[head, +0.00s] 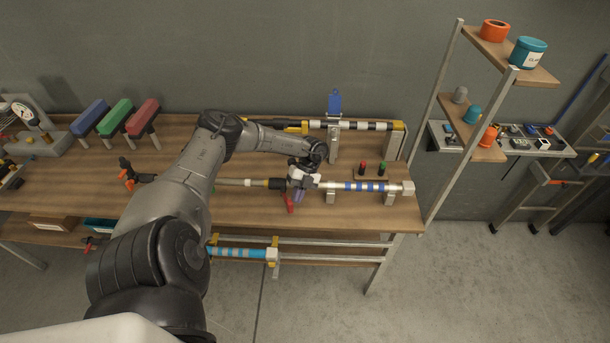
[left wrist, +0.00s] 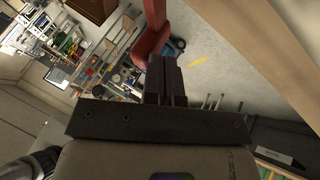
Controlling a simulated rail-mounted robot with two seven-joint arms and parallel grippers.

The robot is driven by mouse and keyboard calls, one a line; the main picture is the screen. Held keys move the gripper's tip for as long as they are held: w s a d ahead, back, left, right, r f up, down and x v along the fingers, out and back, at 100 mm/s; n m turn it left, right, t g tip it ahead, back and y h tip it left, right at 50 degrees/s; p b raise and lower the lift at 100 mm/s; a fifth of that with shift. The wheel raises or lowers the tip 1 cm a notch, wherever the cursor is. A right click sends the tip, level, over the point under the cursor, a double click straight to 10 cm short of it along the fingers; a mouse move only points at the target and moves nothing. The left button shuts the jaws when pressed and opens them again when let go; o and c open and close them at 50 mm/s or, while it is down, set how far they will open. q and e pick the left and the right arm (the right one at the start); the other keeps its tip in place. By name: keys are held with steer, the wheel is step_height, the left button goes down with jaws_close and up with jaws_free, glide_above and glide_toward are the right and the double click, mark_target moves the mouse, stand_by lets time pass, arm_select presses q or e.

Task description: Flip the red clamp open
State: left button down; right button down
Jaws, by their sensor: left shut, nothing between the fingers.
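The red clamp (head: 289,203) shows as a small red lever at the front of the middle pipe line on the bench, sloping down toward the front edge. In the left wrist view the red clamp (left wrist: 152,40) runs from the top edge down to a rounded end beside my fingertips. My left gripper (head: 299,196) hangs over the coupling, just right of the lever in the head view. Its fingers (left wrist: 166,62) are together with nothing between them. I cannot tell whether they touch the lever. The coupling is partly hidden by my wrist. My right gripper is not in view.
The middle pipe with blue bands (head: 365,187) extends right on metal supports. A black-and-white banded pipe (head: 350,125) lies behind it. A shelf rack (head: 445,130) rises at the right end.

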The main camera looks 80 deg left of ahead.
arm_select(q)
steer(key=shift+s+d+m+g+y+p, duration=0.35)
steer(key=shift+s+m+g+y, duration=0.25)
steer(key=shift+m, duration=0.6)
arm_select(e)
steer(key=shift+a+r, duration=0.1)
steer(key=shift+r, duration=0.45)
arm_select(q)
steer(key=shift+s+a, duration=0.15)
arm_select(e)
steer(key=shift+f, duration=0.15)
arm_select(q)
steer(key=shift+s+a+b, duration=0.1)
steer(key=shift+a+b, duration=0.35)
steer(key=shift+a, duration=0.2)
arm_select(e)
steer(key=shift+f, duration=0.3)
